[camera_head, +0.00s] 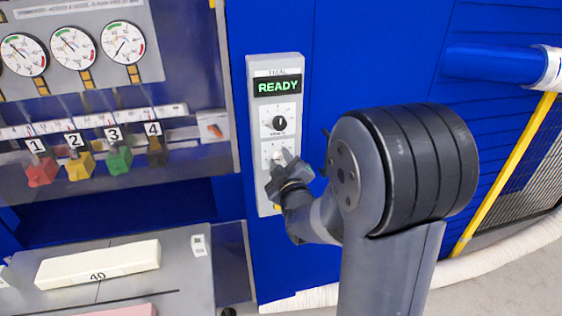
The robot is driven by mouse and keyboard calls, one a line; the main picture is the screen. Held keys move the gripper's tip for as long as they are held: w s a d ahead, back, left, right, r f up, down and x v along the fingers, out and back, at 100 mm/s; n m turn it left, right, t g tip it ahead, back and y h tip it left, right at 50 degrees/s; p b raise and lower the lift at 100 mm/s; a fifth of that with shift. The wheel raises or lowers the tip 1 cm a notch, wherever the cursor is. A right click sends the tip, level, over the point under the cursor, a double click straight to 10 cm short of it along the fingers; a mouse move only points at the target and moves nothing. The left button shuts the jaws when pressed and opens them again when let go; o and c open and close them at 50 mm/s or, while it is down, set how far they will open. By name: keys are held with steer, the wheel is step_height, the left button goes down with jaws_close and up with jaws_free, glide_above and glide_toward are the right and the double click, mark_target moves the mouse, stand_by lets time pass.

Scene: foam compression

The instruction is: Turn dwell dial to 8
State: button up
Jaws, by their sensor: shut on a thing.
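A narrow grey control panel (251,120) stands upright on the blue wall. Its display (278,86) reads READY in green. Below it is an upper dial (280,122) with a black knob. A lower dial sits under that one; my gripper (280,161) covers most of it. My gripper reaches in from the right with its fingers at the lower dial, shut on its knob. The knob and its pointer are hidden, and the small dial labels and numbers are too small to read, so I cannot tell its setting.
To the left are several round gauges (73,48) above coloured, numbered valves (79,167). A grey table (200,280) at lower left bears a cream block (98,264) marked 40. A yellow rail (505,175) and a pale hose (505,244) are at the right.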

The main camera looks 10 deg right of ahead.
steer(key=shift+f+b, duration=0.1)
steer(key=shift+b, duration=0.3)
steer(key=m+b, duration=0.3)
steer(key=b, duration=0.2)
steer(key=shift+f+m, duration=0.2)
steer(key=shift+m, duration=0.2)
steer(key=m+b, duration=0.5)
steer(key=b, duration=0.2)
steer(key=m+b, duration=0.4)
steer(key=m, duration=0.1)
steer(key=shift+d+r+b, duration=0.1)
steer(key=shift+b, duration=0.25)
steer(key=shift+r+m+b, duration=0.15)
steer(key=shift+m+b, duration=1.2)
steer(key=shift+m, duration=0.55)
steer(key=o, duration=1)
steer(key=shift+s, duration=0.1)
